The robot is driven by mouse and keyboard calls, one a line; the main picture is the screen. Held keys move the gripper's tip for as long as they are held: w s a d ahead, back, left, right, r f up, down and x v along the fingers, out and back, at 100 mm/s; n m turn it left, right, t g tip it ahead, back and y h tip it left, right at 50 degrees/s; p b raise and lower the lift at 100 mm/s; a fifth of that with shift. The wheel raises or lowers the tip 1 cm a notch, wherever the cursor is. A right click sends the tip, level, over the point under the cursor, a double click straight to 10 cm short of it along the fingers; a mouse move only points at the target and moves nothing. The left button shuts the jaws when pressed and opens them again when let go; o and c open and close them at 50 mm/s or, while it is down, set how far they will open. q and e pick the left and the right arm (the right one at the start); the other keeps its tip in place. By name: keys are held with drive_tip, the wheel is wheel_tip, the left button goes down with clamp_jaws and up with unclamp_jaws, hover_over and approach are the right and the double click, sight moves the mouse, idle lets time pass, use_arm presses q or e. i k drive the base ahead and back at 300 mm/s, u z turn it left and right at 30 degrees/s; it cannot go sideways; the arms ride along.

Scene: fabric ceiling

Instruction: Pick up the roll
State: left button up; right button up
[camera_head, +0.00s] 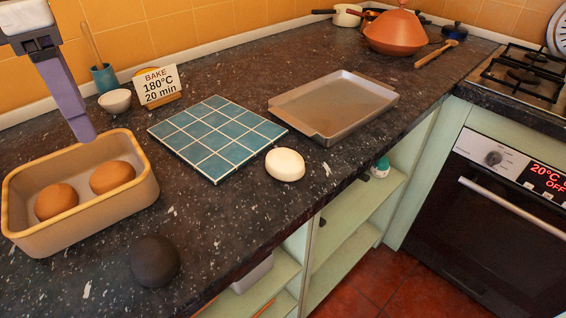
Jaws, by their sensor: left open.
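Two brown rolls lie in a tan bin (100,212) at the left of the counter: one roll (56,201) on the left, one roll (112,177) on the right. A pale, uncooked-looking roll (285,164) sits on the counter right of the blue tiled trivet. A dark, burnt-looking ball (155,261) lies near the front edge. My left gripper (82,128) comes in from the top left with a purple finger pointing down. It appears above the bin's back rim, open and empty, apart from the rolls. My right gripper is not in view.
A blue tiled trivet (217,136) lies mid-counter, with an empty metal tray (334,103) to its right. A sign (157,85) reads "BAKE 180°C 20 min". A white bowl (115,101) stands behind the bin. An oven (500,215) reading 20°C OFF is at right.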

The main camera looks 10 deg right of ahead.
sight(284, 164)
drive_tip(key=k, duration=1)
